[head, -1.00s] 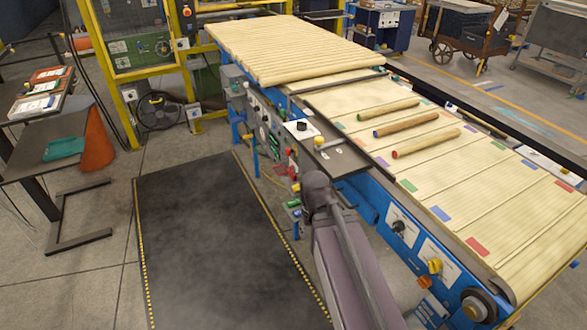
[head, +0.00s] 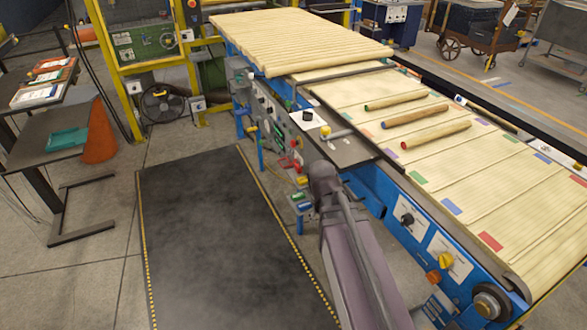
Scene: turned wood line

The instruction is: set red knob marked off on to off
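A small red part (head: 297,142) shows on the control panel along the near side of the blue machine. It is too small to read any off or on marking, and I cannot tell whether it is the red knob or where it points. An orange-red round knob (head: 433,276) sits lower right on the blue side frame, below a yellow knob (head: 445,260); its marking is unreadable too. My arm reaches up from the bottom toward the panel and covers part of the machine's side. My gripper is not visible.
The slatted conveyor (head: 480,185) carries several wooden pieces. A black knob (head: 407,219) sits on a white plate on its side. A dark shelf (head: 350,151) juts out by the panel. A dark floor mat (head: 225,235) lies clear to the left. An orange cone (head: 99,135) stands by tables.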

